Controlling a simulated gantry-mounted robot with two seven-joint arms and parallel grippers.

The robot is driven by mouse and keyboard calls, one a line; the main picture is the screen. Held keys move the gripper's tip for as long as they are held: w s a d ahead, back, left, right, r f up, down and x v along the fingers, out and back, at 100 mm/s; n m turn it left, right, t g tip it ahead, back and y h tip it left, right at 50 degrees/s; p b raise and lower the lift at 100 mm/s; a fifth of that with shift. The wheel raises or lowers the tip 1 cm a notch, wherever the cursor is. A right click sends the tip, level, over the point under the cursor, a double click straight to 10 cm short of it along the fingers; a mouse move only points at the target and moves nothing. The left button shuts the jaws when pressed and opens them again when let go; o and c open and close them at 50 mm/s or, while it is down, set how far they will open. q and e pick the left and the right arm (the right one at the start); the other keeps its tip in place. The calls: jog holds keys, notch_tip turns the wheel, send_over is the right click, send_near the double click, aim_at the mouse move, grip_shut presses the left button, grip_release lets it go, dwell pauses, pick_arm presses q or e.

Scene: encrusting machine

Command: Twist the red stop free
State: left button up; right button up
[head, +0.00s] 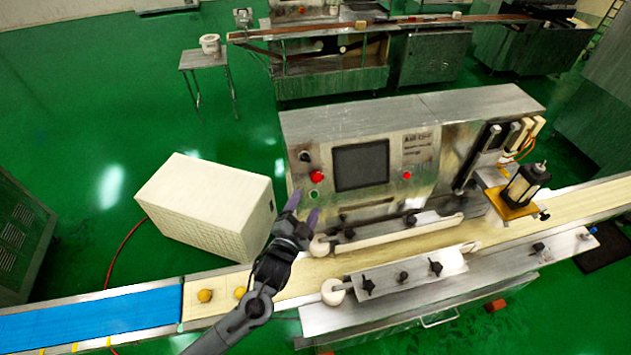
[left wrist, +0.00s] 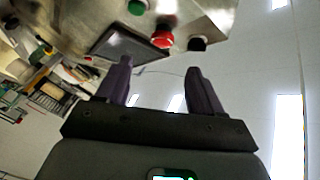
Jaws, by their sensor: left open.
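The red stop (head: 317,177) is a round mushroom button on the upper left of the machine's steel front panel, left of the dark screen. It also shows in the left wrist view (left wrist: 163,38), above and beyond the fingertips. My left gripper (head: 303,207) is just below and left of the red stop in the head view. Its two purple fingers are apart with nothing between them in the left wrist view (left wrist: 160,75). I see a gap between the fingers and the stop in the left wrist view. My right gripper is not in view.
A green button (head: 314,194) sits just below the stop and a black knob (head: 305,157) just above it. A second red button (head: 407,175) is right of the screen (head: 361,165). The conveyor (head: 350,266) runs below. A white box (head: 208,205) stands at left.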

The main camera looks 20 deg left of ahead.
aim_at(315, 180)
pick_arm(q)
jog(key=w, duration=0.9)
jog(key=shift+w+a+r+p, duration=0.1)
jog(key=shift+w+a+p, duration=0.1)
jog(key=shift+w+p, duration=0.2)
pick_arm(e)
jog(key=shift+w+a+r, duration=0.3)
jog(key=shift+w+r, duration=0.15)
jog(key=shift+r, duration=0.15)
pick_arm(q)
jog(key=shift+c, duration=0.2)
